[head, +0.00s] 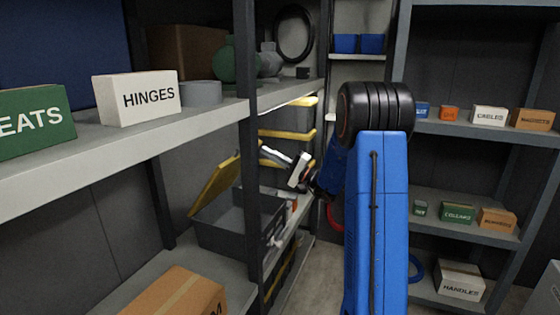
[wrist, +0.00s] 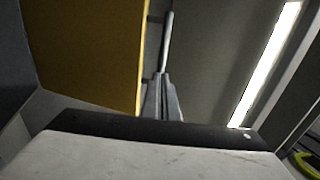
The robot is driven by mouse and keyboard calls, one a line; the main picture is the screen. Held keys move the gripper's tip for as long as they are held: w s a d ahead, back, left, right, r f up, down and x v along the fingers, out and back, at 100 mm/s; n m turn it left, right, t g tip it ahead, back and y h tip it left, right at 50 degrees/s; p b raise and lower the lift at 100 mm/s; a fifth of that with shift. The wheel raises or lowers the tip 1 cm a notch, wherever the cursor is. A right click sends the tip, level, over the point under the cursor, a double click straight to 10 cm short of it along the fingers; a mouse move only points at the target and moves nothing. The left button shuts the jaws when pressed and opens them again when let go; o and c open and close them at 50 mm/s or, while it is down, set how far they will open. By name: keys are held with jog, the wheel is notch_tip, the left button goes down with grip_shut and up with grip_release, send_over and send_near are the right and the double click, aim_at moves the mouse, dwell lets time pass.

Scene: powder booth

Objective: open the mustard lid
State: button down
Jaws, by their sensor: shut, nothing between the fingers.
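The mustard lid (head: 216,188) stands tilted up at the left side of an open dark grey box (head: 228,240) on the lower left shelf. The box interior shows partly; a dark shelf post hides part of it. My gripper (head: 268,151) is shut and empty, above and to the right of the box, with its fingers pointing left towards the lid. In the wrist view a broad mustard panel (wrist: 95,50), which looks like the lid, fills the upper left. My shut fingers (wrist: 165,55) lie along its right edge; whether they touch it I cannot tell.
A dark shelf post (head: 246,120) stands in front of the box. Grey boxes with yellow lids (head: 285,133) sit behind my gripper. A HINGES box (head: 137,98) is on the upper shelf, and a cardboard box (head: 180,292) is at the lower left. Shelves of small boxes stand at right.

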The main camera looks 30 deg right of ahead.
jog(key=shift+x, duration=1.8)
jog(key=shift+w+a, duration=0.1)
